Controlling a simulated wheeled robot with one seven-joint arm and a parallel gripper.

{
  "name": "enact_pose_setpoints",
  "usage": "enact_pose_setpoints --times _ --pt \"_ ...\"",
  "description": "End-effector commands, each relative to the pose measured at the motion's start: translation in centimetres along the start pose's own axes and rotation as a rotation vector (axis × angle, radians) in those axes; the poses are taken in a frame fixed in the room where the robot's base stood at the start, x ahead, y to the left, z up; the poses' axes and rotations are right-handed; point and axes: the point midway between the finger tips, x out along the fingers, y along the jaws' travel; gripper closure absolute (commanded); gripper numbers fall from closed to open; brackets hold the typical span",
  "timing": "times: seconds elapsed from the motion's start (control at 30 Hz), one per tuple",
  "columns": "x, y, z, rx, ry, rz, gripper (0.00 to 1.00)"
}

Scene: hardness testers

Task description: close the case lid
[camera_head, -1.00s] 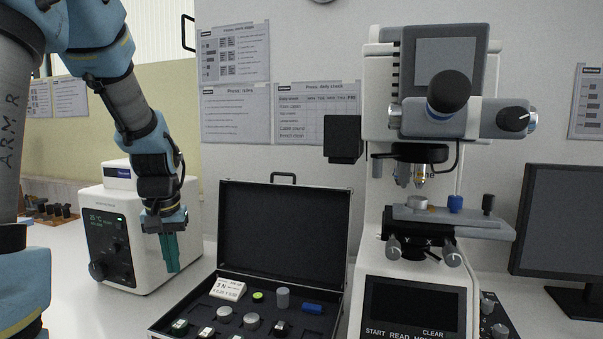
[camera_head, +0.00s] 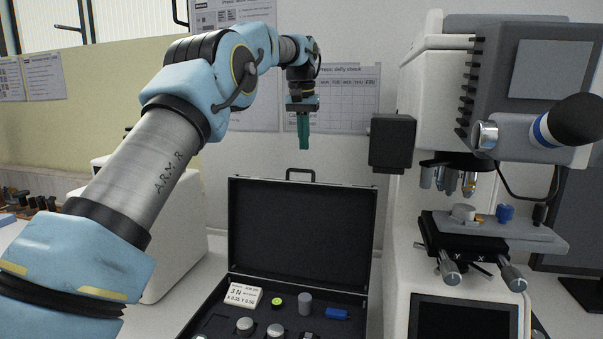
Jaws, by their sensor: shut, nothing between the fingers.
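The black case stands open on the white bench, its lid (camera_head: 300,232) upright at the back with a handle (camera_head: 300,171) on its top edge. The case base (camera_head: 345,308) holds several small items in dark foam. My gripper (camera_head: 303,146) has teal fingers pointing down, shut and empty. In the picture it shows just above the lid's top edge, in front of or near the wall sheets. Whether it is in front of or behind the lid I cannot tell. The front of the case base is cut off by the frame.
A hardness tester (camera_head: 460,130) with a stage and knobs stands close to the right of the case. A white box-shaped instrument (camera_head: 180,262) is at the left, partly behind my arm. A monitor (camera_head: 575,225) is at the far right.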

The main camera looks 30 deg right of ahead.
Motion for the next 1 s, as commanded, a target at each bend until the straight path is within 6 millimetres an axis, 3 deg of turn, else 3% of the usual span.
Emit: enact_pose_setpoints --times 0.17,0.53,1.0 --pt "2.2 0.0 0.1 0.0 -0.003 0.0 1.0" --pt "9.6 -0.1 0.1 -0.001 -0.004 0.001 1.0" --pt "8.3 0.0 3.6 -0.001 0.001 0.001 1.0"
